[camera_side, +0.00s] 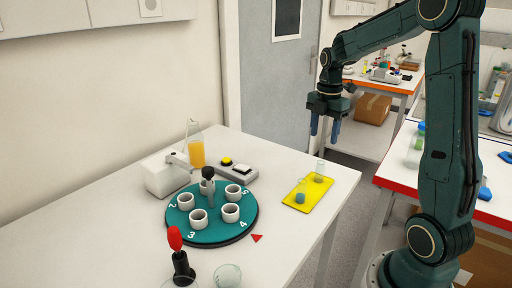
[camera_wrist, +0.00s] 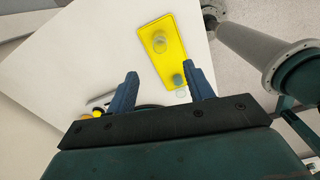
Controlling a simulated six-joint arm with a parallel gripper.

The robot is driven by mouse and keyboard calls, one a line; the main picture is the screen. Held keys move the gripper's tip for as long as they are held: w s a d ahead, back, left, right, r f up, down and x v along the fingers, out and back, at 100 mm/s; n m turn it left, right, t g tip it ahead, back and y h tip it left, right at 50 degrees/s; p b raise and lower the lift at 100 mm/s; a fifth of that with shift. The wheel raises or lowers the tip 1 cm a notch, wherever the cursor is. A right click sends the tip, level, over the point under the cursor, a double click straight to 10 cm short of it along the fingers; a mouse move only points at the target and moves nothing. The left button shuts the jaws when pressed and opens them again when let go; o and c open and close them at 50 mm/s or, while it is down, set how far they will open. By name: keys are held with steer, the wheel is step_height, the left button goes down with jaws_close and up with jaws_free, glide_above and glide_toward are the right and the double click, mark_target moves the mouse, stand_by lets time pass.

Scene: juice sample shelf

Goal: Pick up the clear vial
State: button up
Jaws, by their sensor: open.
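A clear vial (camera_side: 320,168) stands upright at the back end of a yellow mat (camera_side: 311,189) on the white table. A short blue-teal piece (camera_side: 300,198) stands near the mat's front end. The wrist view shows the yellow mat (camera_wrist: 172,62) with a round see-through item (camera_wrist: 160,43) and a teal piece (camera_wrist: 178,80) with a clear ring beside it; I cannot tell for sure which is the clear vial there. My gripper (camera_side: 325,132) is open and empty, pointing down, above and behind the mat, well apart from the vial. Its two blue fingers (camera_wrist: 162,74) frame the teal piece's side of the mat.
A teal numbered turntable (camera_side: 212,235) with several white cups stands left of the mat. An orange-filled flask (camera_side: 196,147), a white device (camera_side: 167,175) and a button box (camera_side: 238,172) stand behind it. A red-topped dropper (camera_side: 178,255) is at the front.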

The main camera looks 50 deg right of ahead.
mark_target(321, 162)
steer(key=shift+f, duration=4.2)
steer(key=shift+f, duration=0.1)
steer(key=shift+s+d+f, duration=0.1)
steer(key=shift+f, duration=2.4)
steer(key=c, duration=1.1)
